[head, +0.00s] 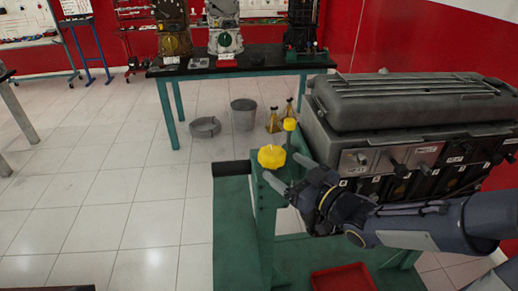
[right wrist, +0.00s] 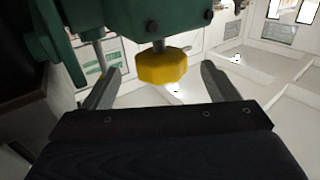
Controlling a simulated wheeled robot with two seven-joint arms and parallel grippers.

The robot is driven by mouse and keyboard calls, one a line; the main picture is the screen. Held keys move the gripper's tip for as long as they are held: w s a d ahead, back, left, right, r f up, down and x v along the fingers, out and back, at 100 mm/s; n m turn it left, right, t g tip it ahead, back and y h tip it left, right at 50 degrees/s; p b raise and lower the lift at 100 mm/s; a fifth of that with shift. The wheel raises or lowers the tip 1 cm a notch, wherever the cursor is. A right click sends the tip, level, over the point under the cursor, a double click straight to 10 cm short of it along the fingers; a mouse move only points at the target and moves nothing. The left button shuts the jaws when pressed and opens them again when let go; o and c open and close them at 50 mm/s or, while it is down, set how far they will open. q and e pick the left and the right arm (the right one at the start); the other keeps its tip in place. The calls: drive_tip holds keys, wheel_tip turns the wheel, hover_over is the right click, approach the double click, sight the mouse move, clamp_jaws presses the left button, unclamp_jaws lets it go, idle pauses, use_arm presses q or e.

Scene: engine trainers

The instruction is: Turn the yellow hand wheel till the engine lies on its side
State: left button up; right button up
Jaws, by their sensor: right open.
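The yellow hand wheel (head: 271,157) sits at the top of the green stand (head: 262,215), left of the engine (head: 420,115). The grey engine is mounted on the stand with its ribbed cover facing up. My right gripper (head: 284,175) is open, with its fingers reaching to the hand wheel from the right. In the right wrist view the hand wheel (right wrist: 163,66) is between the open fingers (right wrist: 160,85), with a gap on each side. My left gripper is not in view.
A yellow-capped post (head: 290,125) stands close behind the hand wheel. A red tray (head: 343,279) lies low in the stand. A dark-topped table (head: 245,62) with several engine units is at the back.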

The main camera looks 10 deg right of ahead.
sight(268, 156)
drive_tip(key=p+x, duration=0.1)
drive_tip(key=x, duration=0.6)
drive_tip(key=shift+a, duration=0.1)
drive_tip(key=shift+c, duration=0.2)
drive_tip(key=c, duration=0.9)
